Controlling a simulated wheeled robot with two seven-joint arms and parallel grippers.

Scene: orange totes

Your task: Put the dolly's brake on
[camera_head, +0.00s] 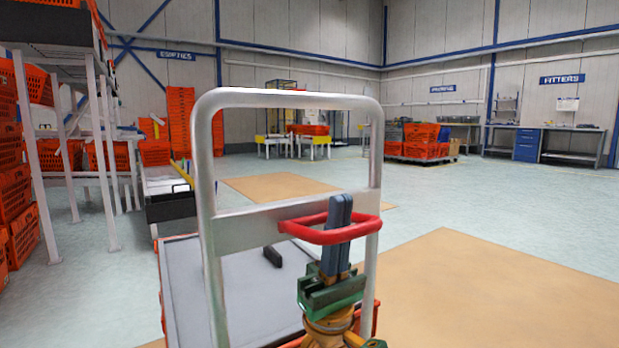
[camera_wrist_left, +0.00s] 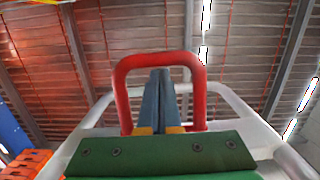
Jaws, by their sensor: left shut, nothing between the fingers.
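The dolly has a pale metal push frame (camera_head: 207,200) standing upright, with a flat cross plate and a grey deck (camera_head: 205,285) behind it. A red loop-shaped brake handle (camera_head: 300,229) sticks out from the cross plate towards me. My left gripper (camera_head: 340,205) is shut and empty, its blue-grey fingers pointing up at the red handle. In the left wrist view the fingers (camera_wrist_left: 160,85) lie inside the outline of the red handle (camera_wrist_left: 200,90). I cannot tell whether they touch it. My right gripper is not in view.
A small black block (camera_head: 272,256) shows over the deck. A white rack (camera_head: 110,190) with orange totes (camera_head: 22,235) stands at the left. More totes on a low platform (camera_head: 428,150) stand far back. The floor at the right is clear, with a tan mat (camera_head: 500,290).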

